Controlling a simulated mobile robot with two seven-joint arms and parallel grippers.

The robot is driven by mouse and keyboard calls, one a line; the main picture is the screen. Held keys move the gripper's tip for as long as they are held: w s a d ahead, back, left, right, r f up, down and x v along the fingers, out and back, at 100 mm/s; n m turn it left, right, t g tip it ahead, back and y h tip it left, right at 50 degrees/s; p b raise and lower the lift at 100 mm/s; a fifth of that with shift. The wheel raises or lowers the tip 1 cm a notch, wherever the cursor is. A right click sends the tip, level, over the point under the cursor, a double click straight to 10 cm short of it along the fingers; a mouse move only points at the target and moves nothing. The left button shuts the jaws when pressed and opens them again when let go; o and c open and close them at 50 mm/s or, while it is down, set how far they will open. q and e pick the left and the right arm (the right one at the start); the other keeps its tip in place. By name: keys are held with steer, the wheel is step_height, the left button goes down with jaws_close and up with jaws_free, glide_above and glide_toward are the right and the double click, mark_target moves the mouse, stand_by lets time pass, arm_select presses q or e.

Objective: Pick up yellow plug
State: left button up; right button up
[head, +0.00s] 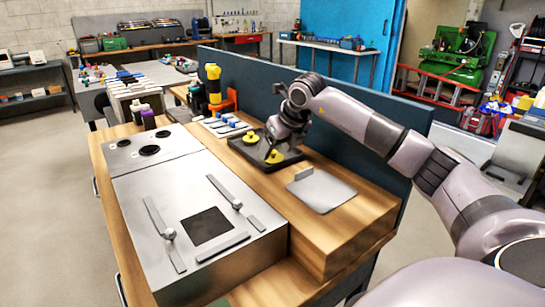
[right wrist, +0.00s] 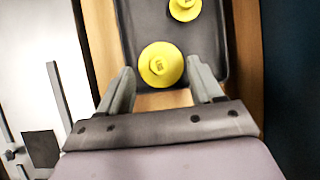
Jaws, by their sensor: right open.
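Two round yellow plugs lie in a dark tray (head: 291,160) on the wooden bench. The nearer yellow plug (head: 274,157) also shows in the right wrist view (right wrist: 160,64), just beyond and between my fingertips. The farther yellow plug (head: 251,138) shows at the top of the right wrist view (right wrist: 184,8). My right gripper (head: 270,147) is open above the tray, with its two fingers (right wrist: 160,75) apart on either side of the nearer plug. I cannot tell whether the fingers touch it. My left gripper is not in view.
A metal box with bars and a dark square (head: 207,227) fills the bench's left side. A grey plate (head: 321,190) lies right of the tray. A dark blue panel (head: 340,100) runs along the bench's far edge.

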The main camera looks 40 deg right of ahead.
steer(key=shift+x, duration=0.9)
steer(key=shift+r, duration=0.1)
steer(key=c, duration=0.6)
steer(key=shift+c, duration=0.3)
steer(key=shift+r, duration=0.1)
